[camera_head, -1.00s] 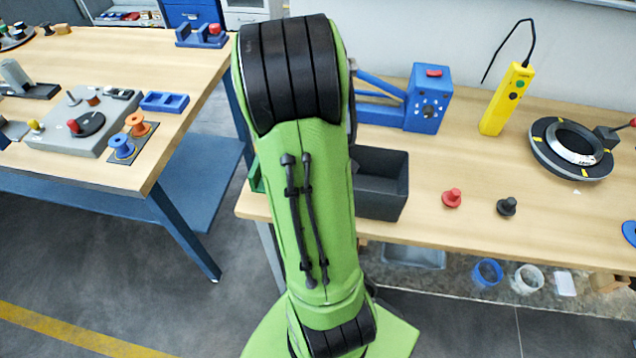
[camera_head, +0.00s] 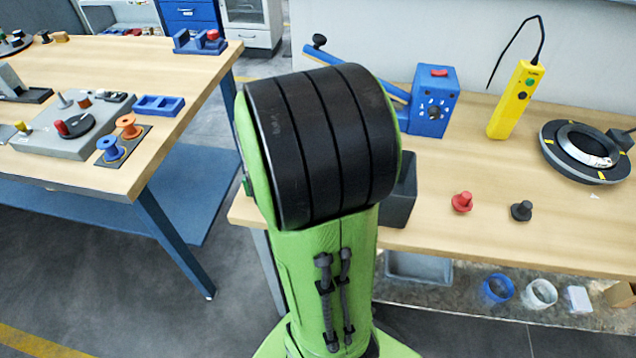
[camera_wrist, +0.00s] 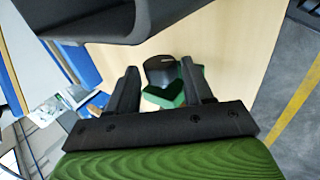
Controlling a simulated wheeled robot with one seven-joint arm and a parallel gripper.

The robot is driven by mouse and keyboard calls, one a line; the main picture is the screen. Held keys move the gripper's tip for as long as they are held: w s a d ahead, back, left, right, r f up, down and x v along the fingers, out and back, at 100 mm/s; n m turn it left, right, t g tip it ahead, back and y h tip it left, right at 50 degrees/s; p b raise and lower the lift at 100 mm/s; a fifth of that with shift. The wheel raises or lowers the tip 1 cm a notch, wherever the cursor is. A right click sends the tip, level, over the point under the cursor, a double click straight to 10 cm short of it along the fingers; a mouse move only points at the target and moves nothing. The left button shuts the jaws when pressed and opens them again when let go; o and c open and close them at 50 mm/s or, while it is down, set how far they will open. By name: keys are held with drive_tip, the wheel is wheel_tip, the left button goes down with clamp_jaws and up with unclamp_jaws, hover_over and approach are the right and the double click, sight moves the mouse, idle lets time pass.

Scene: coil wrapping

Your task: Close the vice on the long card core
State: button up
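In the wrist view my gripper (camera_wrist: 159,68) shows two dark fingers spread apart with nothing clearly held. Beyond and between them, on the light wood bench, is a green block-like thing (camera_wrist: 166,99) with a black rounded part (camera_wrist: 161,68); it may be the vice, but I cannot tell its jaws. A small dark green edge also shows beside my arm in the head view (camera_head: 247,186). I cannot make out the long card core in any view. In the head view my green and black arm hides my gripper and most of the bench's left end.
A dark bin (camera_head: 399,205) stands close by, partly behind my arm. The right bench also carries a blue box (camera_head: 431,112) with a lever arm, a yellow pendant (camera_head: 514,102), red (camera_head: 462,202) and black (camera_head: 521,211) knobs, and a dark ring (camera_head: 585,170). Bare wood lies between them.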

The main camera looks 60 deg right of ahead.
drive_tip(key=c, duration=0.5)
drive_tip(key=r+y+p, duration=0.1)
drive_tip(key=p, duration=0.2)
drive_tip(key=shift+d+g+p, duration=0.15)
drive_tip(key=shift+g+p, duration=0.15)
drive_tip(key=shift+g, duration=0.1)
drive_tip(key=y+p, duration=0.2)
drive_tip(key=shift+w+d+g+p, duration=0.15)
drive_tip(key=shift+d+g+p, duration=0.15)
drive_tip(key=shift+f, duration=0.3)
drive_tip(key=shift+r+g+y+p, duration=0.35)
drive_tip(key=shift+y+p, duration=0.45)
drive_tip(key=shift+p, duration=0.45)
drive_tip(key=shift+d+r+g+y+p, duration=0.1)
drive_tip(key=shift+d+g+y+p, duration=0.15)
drive_tip(key=shift+y+p, duration=0.5)
drive_tip(key=shift+w+d+p, duration=0.1)
drive_tip(key=shift+w+p, duration=0.05)
drive_tip(key=shift+p, duration=0.55)
drive_tip(key=shift+w+f+y, duration=0.1)
drive_tip(key=shift+f+y, duration=0.25)
drive_tip(key=shift+f, duration=0.05)
